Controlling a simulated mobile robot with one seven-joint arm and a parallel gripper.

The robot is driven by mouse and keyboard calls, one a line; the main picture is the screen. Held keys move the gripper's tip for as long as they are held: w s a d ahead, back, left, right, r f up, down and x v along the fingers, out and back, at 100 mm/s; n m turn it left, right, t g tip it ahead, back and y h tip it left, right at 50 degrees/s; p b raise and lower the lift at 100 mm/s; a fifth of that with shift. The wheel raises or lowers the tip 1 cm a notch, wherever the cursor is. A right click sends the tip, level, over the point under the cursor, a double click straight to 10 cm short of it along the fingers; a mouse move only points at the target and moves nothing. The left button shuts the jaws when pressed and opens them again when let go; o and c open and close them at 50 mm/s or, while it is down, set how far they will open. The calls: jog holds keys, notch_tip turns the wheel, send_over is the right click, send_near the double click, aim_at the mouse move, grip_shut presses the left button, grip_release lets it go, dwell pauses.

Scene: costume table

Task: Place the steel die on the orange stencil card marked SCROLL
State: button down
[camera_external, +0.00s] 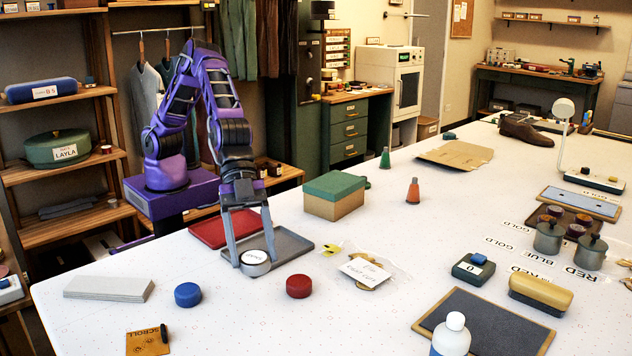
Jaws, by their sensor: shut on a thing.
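The steel die (256,269) is a short round silver piece with a pale labelled top. My gripper (254,260) points down and is shut on it, with one finger on each side. The die shows at the front left edge of the grey tray (290,243); I cannot tell whether it touches the tray or hangs just above. The orange stencil card (143,345) marked SCROLL lies flat at the front left of the table. A small dark piece stands at its right edge.
A blue round piece (187,295) and a red one (299,286) stand near the card and die. A grey slab (108,289) lies at the left. A red tray (217,230) and a green-lidded box (334,194) are behind. The table between the blue piece and the card is clear.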

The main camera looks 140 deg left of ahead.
jog(key=s+d+r+m+g+h, duration=0.15)
jog(key=s+d, duration=0.25)
jog(key=d, duration=0.5)
jog(key=s+d+r+m+h, duration=0.15)
jog(key=s+d, duration=0.25)
jog(key=d, duration=0.5)
jog(key=m, duration=0.1)
send_over(149, 337)
notch_tip(149, 337, down, 5)
jog(key=shift+y, duration=0.3)
notch_tip(149, 337, down, 6)
jog(key=shift+w+d+r, duration=0.1)
jog(key=shift+r, duration=0.05)
jog(key=shift+f+b, duration=0.55)
jog(key=shift+f, duration=0.05)
jog(key=shift+c, duration=0.2)
grip_release()
